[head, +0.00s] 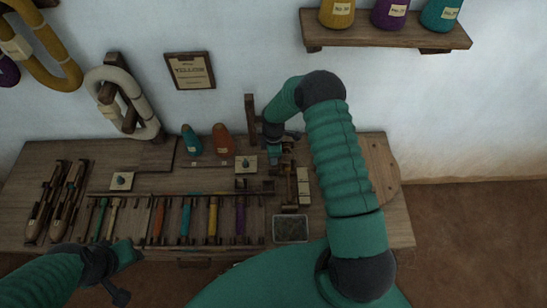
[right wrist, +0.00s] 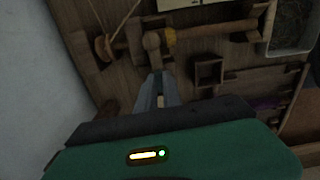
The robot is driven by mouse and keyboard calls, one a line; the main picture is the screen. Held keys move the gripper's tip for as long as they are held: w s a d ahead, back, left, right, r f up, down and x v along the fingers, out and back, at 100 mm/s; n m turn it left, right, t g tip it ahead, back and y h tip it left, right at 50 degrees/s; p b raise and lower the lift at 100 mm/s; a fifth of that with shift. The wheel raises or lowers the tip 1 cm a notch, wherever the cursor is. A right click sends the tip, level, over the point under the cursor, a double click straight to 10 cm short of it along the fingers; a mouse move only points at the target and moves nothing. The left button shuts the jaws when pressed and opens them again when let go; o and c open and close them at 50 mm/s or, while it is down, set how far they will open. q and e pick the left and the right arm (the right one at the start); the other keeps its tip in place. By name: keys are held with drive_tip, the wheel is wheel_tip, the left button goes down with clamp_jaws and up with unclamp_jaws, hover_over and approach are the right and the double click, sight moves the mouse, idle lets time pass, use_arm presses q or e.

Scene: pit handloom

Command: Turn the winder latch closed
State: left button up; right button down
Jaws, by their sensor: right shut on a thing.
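The winder (head: 283,165) stands on the right part of the wooden bench. In the right wrist view it shows as a wooden spindle with a yellow thread band (right wrist: 169,37). A pale wooden piece with a rounded head (right wrist: 152,43), which looks like the winder latch, sits at the spindle's left end. My right gripper (right wrist: 158,82) is shut on its lower part, between the fingers. In the head view my right gripper (head: 287,137) is at the winder's far end, partly hidden by my arm. My left gripper (head: 108,274) is low at the left, apart from the winder; its jaw opening is unclear.
A wheel with a cord (right wrist: 103,47) is left of the latch in the wrist view. A metal tray (head: 291,229) sits at the bench's front edge. Coloured bobbins (head: 185,220) lie in a rack to the left. Two cones (head: 222,140) stand behind; an upright post (head: 251,115) is near my right gripper.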

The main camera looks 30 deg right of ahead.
drive_tip(key=shift+w+m, duration=0.15)
drive_tip(key=shift+m, duration=0.35)
drive_tip(key=c, duration=1.5)
unclamp_jaws()
wheel_tip(320, 180, up, 17)
drive_tip(key=shift+f, duration=0.15)
